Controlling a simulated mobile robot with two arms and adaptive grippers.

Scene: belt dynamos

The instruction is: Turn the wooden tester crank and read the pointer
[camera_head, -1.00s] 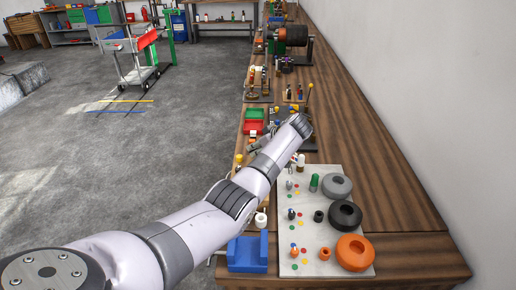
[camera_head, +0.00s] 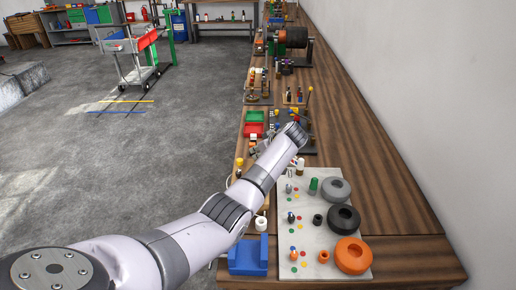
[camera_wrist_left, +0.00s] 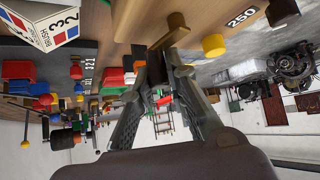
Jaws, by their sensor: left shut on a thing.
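My left arm reaches from the lower left over the bench in the head view. Its gripper (camera_head: 262,148) is mostly hidden beyond the wrist, among small parts on the bench's left side. In the left wrist view the fingers (camera_wrist_left: 160,58) are closed together at a tan, wood-coloured bar (camera_wrist_left: 178,34), which looks like the crank. The exact grip is hard to see. A yellow knob (camera_wrist_left: 213,45) is to the right of the fingertips, apart from them. I cannot make out the pointer or its reading. My right gripper does not show.
A light mat (camera_head: 309,264) carries grey, black and orange rings. A blue cradle (camera_head: 247,268) stands left of it. Red (camera_head: 253,130) and green (camera_head: 254,115) bins lie beyond the gripper. A brush box (camera_wrist_left: 45,20) and a "250" label (camera_wrist_left: 242,17) show in the wrist view.

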